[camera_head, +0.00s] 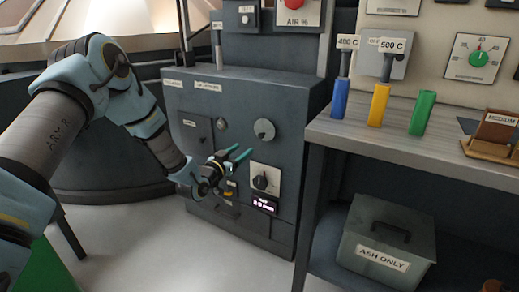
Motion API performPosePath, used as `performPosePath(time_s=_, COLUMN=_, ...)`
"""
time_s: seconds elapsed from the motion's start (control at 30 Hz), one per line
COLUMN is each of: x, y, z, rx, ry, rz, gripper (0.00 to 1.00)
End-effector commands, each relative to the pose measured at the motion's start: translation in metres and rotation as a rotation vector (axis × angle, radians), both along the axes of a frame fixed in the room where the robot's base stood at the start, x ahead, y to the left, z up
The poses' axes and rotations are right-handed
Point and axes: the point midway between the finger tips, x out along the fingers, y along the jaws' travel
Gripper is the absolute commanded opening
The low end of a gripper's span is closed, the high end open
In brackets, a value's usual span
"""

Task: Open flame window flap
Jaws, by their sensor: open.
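A dark grey furnace cabinet (290,105) stands in the middle of the view. A dark square panel (198,134) with a small, unreadable label is on the left of its front. It may be the flame window flap, but I cannot tell for sure. Its lower part is close behind my arm in the picture. My gripper (237,154) is in front of the cabinet, right of and below that panel. Its teal fingers are apart, point up and to the right, and hold nothing. I cannot tell whether it touches the cabinet front.
A round knob (264,130) and a rotary switch (262,181) sit right of the panel. A workbench (420,142) with blue, yellow and green blocks is on the right; an "ASH ONLY" box (388,245) is beneath. The left floor is mostly clear.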

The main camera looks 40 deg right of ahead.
Motion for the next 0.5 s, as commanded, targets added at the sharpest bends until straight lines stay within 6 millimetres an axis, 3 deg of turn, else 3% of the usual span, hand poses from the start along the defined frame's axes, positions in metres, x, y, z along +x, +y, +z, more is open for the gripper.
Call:
performPosePath(time_s=0.17, x=0.000, y=-0.015, z=0.001, rx=-0.016, ry=-0.003, rz=-0.006, gripper=0.58)
performPosePath(time_s=0.5, x=0.016, y=-0.074, z=0.000, rx=-0.013, ry=-0.002, rz=-0.005, gripper=0.58)
